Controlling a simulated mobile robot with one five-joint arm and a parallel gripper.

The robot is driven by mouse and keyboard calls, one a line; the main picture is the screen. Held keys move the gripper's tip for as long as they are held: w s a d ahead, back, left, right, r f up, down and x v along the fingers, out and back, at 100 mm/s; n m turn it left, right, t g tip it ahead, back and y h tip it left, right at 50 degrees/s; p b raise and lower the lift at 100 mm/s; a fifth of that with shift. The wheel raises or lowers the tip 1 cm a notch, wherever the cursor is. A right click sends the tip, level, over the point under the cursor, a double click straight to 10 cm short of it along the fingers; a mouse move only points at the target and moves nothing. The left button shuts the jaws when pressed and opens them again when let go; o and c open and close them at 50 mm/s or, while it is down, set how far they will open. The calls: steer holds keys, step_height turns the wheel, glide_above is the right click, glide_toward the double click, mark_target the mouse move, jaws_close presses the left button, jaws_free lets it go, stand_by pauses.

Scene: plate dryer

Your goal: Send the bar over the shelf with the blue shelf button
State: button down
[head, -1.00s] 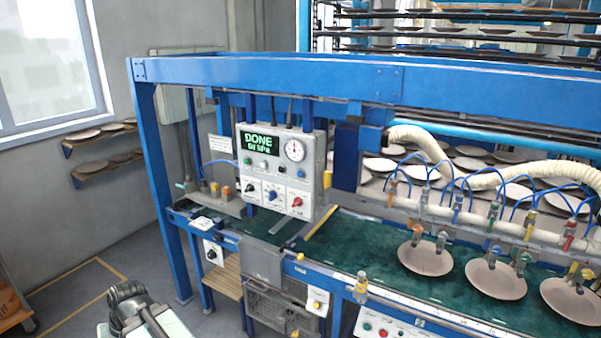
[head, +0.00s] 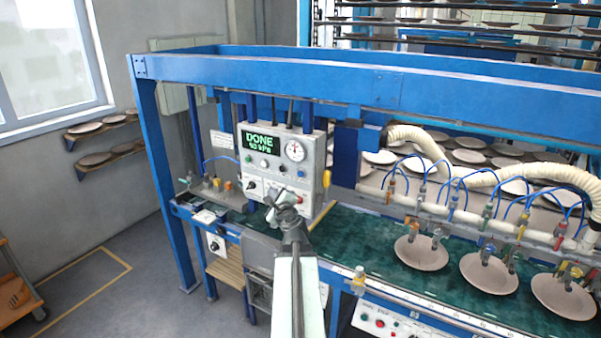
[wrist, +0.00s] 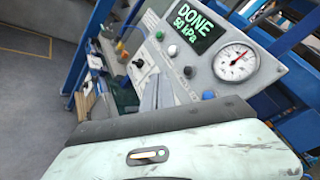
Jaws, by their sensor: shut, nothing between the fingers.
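The control box (head: 276,160) has a green-on-black display reading DONE and 50 kPa, a round gauge, and coloured buttons. The blue button (wrist: 208,95) shows below the gauge in the wrist view; it is also on the box in the head view (head: 300,173). My gripper (head: 281,199) is shut and empty, in front of the box's lower part, below and left of the blue button. It covers some lower knobs. Whether it touches the box cannot be told. The bar (head: 465,216) runs along the green belt, its suction cups over several plates.
A blue frame beam (head: 280,78) runs above the box. A yellow handle (head: 327,178) sits at the box's right side. Behind the bar are a ribbed hose (head: 480,180) and rows of plates. The floor (head: 95,255) at left is open.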

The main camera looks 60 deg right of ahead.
mark_target(301, 173)
steer(key=s+d, duration=0.1)
steer(key=s+d+r+m+h, duration=0.1)
steer(key=shift+s+d+m+g, duration=0.15)
steer(key=shift+s+m+g, duration=0.15)
steer(key=shift+s, duration=0.05)
steer(key=shift+d, duration=0.1)
steer(key=d, duration=0.8)
steer(key=shift+d, duration=0.3)
steer(key=shift+d, duration=0.1)
stand_by(1.6)
steer(key=shift+d, duration=0.35)
